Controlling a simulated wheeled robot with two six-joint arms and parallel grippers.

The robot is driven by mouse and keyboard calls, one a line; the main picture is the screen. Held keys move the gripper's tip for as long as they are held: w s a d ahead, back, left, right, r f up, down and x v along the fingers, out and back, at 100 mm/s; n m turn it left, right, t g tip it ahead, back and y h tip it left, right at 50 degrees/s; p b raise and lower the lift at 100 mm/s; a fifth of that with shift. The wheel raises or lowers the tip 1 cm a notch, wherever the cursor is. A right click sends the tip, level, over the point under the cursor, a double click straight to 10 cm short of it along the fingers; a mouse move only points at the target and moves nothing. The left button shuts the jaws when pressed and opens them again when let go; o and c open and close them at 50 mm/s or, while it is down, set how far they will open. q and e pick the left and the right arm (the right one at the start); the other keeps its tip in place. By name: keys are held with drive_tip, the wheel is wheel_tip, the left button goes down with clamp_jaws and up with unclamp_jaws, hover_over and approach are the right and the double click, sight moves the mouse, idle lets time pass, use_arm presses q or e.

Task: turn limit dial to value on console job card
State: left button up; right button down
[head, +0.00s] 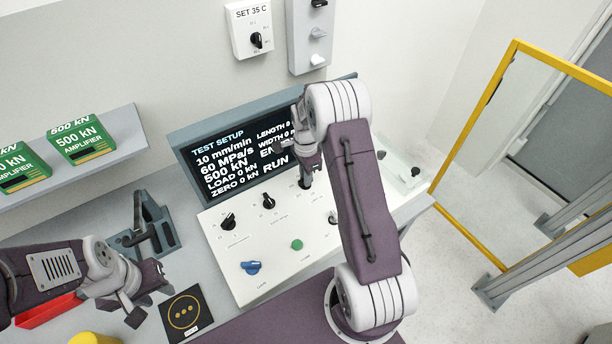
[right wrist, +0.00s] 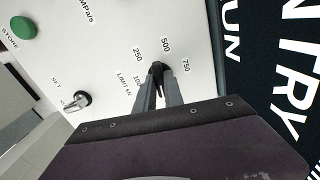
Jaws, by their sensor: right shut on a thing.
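The limit dial (right wrist: 157,68) is a small black knob on the white console panel (right wrist: 120,30), with printed marks 100, 250, 500 and 750 around it and "LIMIT kN" beside it. My right gripper (right wrist: 158,84) is shut on the dial; its fingers hide part of the knob, and I cannot tell exactly where the pointer stands. In the head view the dial (head: 305,183) sits below the screen under my right arm. The tilted console screen (head: 238,155) reads TEST SETUP, 10 mm/min, 60 MPa/s, 500 kN. My left gripper (head: 153,300) is open and empty at lower left.
Green amplifier boxes (head: 82,138) stand on a shelf. A yellow-framed guard (head: 470,133) stands right.

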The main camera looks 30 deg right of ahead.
drive_tip(key=shift+w+r+m, duration=0.1)
drive_tip(key=shift+r+m, duration=0.05)
drive_tip(key=shift+m, duration=1)
drive_tip(key=shift+w+r+m, duration=0.1)
drive_tip(key=shift+m, duration=1.05)
drive_tip(key=c, duration=1.5)
unclamp_jaws()
drive_tip(key=shift+o, duration=0.3)
drive_tip(key=shift+a, duration=0.1)
drive_tip(key=shift+s+f, duration=0.1)
wheel_tip(320, 180, up, 9)
drive_tip(key=shift+f+b, duration=0.1)
drive_tip(key=shift+b, duration=0.6)
